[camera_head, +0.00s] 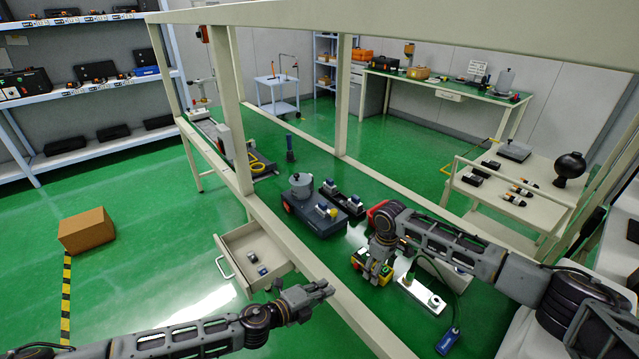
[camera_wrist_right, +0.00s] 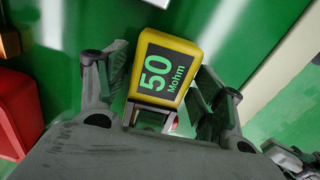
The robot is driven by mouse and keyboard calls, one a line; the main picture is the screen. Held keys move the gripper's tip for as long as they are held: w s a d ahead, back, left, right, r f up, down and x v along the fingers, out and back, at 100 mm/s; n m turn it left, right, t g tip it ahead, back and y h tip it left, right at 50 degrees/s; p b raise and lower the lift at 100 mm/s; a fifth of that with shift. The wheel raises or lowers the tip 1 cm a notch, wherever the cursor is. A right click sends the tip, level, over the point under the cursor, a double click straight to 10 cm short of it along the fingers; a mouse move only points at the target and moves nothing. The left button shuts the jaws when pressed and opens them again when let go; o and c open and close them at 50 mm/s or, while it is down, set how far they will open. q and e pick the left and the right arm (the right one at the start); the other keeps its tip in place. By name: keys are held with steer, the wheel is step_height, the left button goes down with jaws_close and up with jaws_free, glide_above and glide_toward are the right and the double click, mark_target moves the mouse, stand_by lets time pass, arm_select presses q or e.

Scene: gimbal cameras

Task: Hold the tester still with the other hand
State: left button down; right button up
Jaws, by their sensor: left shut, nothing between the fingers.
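The tester, a small yellow-cased device (camera_wrist_right: 165,68) with a dark face reading "50 Mohm" in green, sits between the fingers of my right gripper (camera_wrist_right: 162,95) in the right wrist view. One finger is on each side; I cannot tell whether both press on it. In the head view, my right gripper (camera_head: 376,272) reaches down over the yellow-and-black tester (camera_head: 359,262) on the green bench top and partly hides it. My left gripper (camera_head: 327,289) is shut and empty, at the bench's near edge, to the lower left of the tester.
A white power strip (camera_head: 422,294) and a blue corded device (camera_head: 447,341) lie right of the tester. A dark blue scale-like unit (camera_head: 315,217) stands behind it. An open drawer (camera_head: 236,246) juts out left of the bench. Frame posts and a top beam surround the bench.

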steer(key=shift+r, duration=0.1)
stand_by(0.3)
step_height(320, 180, up, 12)
stand_by(0.7)
stand_by(0.5)
